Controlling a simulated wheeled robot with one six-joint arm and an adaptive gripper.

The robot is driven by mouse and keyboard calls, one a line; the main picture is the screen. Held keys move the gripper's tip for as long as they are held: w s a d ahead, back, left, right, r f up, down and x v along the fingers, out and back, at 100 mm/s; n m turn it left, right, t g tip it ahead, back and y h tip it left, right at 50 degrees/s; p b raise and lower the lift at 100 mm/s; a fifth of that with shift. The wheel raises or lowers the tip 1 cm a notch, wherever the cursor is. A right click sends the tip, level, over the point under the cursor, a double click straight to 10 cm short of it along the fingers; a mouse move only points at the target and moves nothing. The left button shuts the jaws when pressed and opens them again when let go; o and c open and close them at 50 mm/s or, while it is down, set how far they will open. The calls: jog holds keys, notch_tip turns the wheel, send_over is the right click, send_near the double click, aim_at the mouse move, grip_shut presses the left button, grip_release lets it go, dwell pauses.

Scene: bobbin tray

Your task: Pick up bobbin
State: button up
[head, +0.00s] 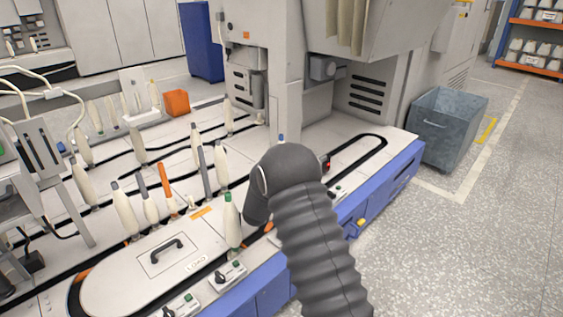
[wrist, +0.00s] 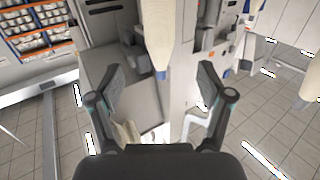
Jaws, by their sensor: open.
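In the wrist view, a cream bobbin (wrist: 158,35) with a blue end hangs into the picture from the top edge. It lies between the lines of my two fingers, just beyond the fingertips, and its other end is cut off. My gripper (wrist: 161,82) is open and empty, with one finger on each side and a clear gap to the bobbin. In the head view, my dark sleeved arm hides the gripper. A blue tip (head: 281,137) shows just above the arm. A green-topped bobbin (head: 232,222) stands upright left of the arm.
Several other bobbins stand along the black tracks, including an orange-topped one (head: 166,183). An orange box (head: 176,103) and a handled plate (head: 150,275) are on the machine top. A grey bin (head: 447,130) stands on the floor at right. Another bobbin (wrist: 309,85) is at the wrist view's right edge.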

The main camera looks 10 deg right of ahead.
jog(key=x, duration=1.1)
jog(key=shift+w+d, duration=0.2)
jog(key=shift+w, duration=0.1)
jog(key=shift+c, duration=0.3)
jog(key=c, duration=1.3)
jog(key=shift+r, duration=0.1)
